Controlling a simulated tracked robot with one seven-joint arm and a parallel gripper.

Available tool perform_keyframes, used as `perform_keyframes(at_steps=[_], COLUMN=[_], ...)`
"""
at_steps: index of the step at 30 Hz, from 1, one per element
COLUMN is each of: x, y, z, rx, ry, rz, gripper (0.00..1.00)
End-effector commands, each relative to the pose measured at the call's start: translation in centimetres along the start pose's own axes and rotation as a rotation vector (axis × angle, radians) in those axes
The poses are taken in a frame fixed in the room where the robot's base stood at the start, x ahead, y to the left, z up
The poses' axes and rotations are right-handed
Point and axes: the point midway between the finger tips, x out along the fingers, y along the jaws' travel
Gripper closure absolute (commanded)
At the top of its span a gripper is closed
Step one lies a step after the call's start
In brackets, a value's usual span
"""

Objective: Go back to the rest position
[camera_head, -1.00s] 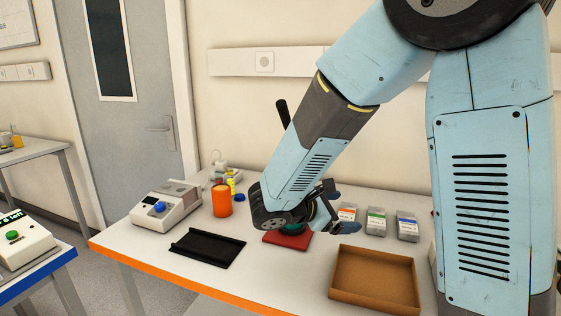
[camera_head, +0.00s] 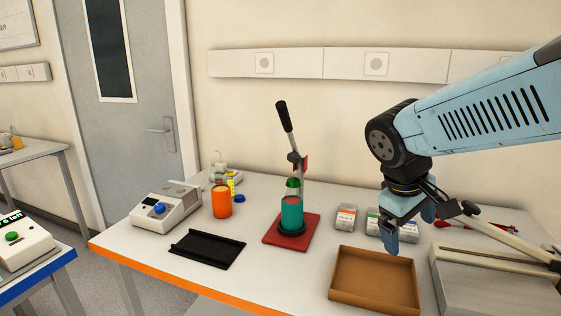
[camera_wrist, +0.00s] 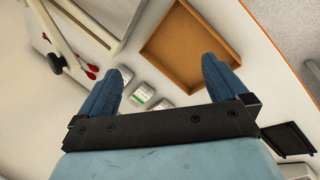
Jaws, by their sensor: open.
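My gripper (camera_head: 408,230) is open and empty, pointing down above the table at the right, over the back edge of the brown tray (camera_head: 338,284) and in front of the small labelled boxes. In the wrist view its two blue fingers stand wide apart with nothing between them (camera_wrist: 160,75). My arm reaches in from the right edge of the head view. The press with a black handle (camera_head: 284,117) stands on a red base (camera_head: 275,239) left of my gripper, well apart from it. A teal cup (camera_head: 292,213) with a green piece above it stands in the press.
Small boxes (camera_head: 345,218) stand behind the brown tray; my gripper partly hides some. A grey lever device (camera_head: 495,280) is close at the right. An orange cup (camera_head: 221,202), a black tray (camera_head: 207,250) and a white instrument (camera_head: 163,210) are at the left.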

Motion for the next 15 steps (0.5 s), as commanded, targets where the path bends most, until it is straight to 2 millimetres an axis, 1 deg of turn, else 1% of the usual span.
perform_keyframes(at_steps=[1,3,9,15], x=[-0.5,-1.2,-3.3,-4.9], y=[0.0,-0.2,-0.6,-0.8], z=[0.6,1.1,2.3,2.9], rx=[0.060,0.142,0.361,0.505], ry=[0.036,0.088,0.238,0.345], rz=[-0.024,-0.062,-0.160,-0.223], gripper=[0.00,0.00,0.00,0.00])
